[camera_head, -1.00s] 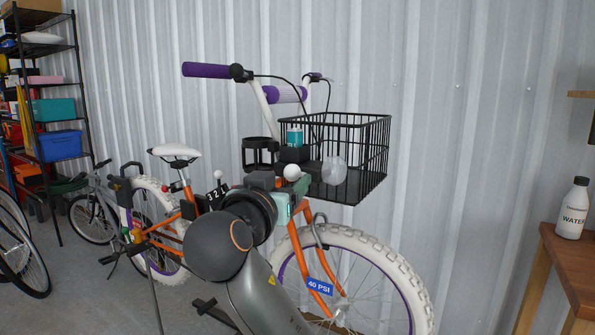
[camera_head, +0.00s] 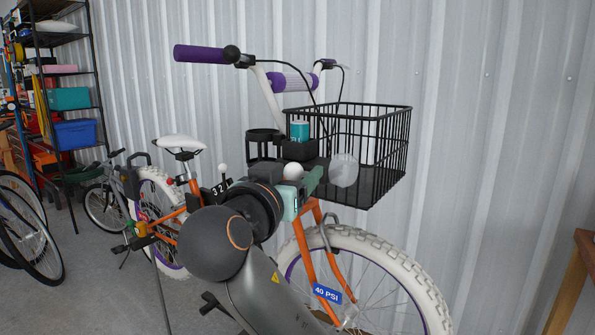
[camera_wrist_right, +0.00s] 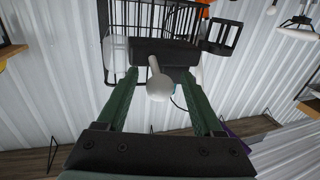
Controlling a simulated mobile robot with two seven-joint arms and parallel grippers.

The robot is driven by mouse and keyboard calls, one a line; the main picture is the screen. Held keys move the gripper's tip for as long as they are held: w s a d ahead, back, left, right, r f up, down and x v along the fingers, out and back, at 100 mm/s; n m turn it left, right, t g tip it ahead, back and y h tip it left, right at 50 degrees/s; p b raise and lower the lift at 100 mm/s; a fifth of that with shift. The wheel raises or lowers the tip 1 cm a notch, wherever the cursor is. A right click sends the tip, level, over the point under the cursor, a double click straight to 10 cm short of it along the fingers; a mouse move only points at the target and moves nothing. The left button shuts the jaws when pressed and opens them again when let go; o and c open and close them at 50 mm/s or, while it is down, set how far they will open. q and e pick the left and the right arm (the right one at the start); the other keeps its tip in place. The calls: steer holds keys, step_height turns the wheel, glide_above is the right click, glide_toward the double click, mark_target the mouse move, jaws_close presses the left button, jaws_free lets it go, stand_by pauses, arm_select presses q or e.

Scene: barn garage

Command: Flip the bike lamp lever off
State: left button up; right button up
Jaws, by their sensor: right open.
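The orange bike (camera_head: 305,245) stands upright on the floor by the wall. Its lamp (camera_head: 344,170), a clear round bulb, sits at the front beside the basket. A white ball-ended lever (camera_head: 293,172) stands near it, below a dark block. My right gripper (camera_head: 304,180) is at this lever. In the right wrist view, the open green fingers of the gripper (camera_wrist_right: 158,76) are on either side of the white lever (camera_wrist_right: 159,86), with a gap to each. The lever comes out from the black block (camera_wrist_right: 178,52). My left gripper is not in view.
A black wire basket (camera_head: 375,140) hangs at the handlebar, close to my right gripper. A second white knob (camera_head: 222,168) stands by a 3-2-1 number plate. A shelf (camera_head: 60,80) and other bikes are at left. A wooden table edge (camera_head: 575,280) is at right.

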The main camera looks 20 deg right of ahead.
steer(key=shift+c, duration=0.3)
jaws_close()
stand_by(0.4)
